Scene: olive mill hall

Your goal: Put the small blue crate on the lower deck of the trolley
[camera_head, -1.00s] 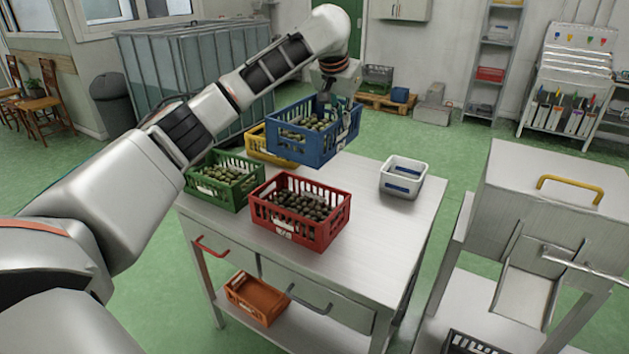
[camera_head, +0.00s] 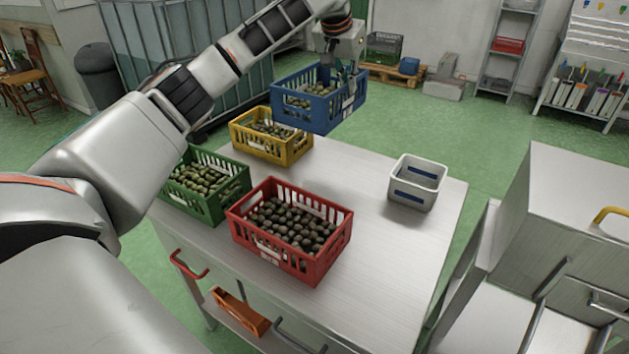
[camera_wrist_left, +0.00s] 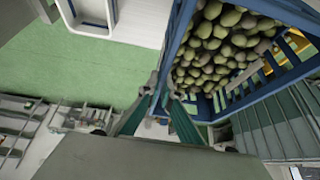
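A blue crate (camera_head: 318,98) with olives hangs from my left gripper (camera_head: 338,66), above and beyond the back edge of a metal worktable (camera_head: 385,265). The gripper grips its rim on the near right side. In the left wrist view the fingers (camera_wrist_left: 158,95) close at the wall of the blue crate (camera_wrist_left: 178,45), olives inside. I cannot tell whether this table is the trolley. My right gripper is not in view.
On the worktable stand a yellow crate (camera_head: 271,147), a green crate (camera_head: 212,197) and a red crate (camera_head: 290,248), all with olives, and a white bin (camera_head: 416,189). A metal unit (camera_head: 575,215) stands right. Behind is open green floor (camera_head: 455,125).

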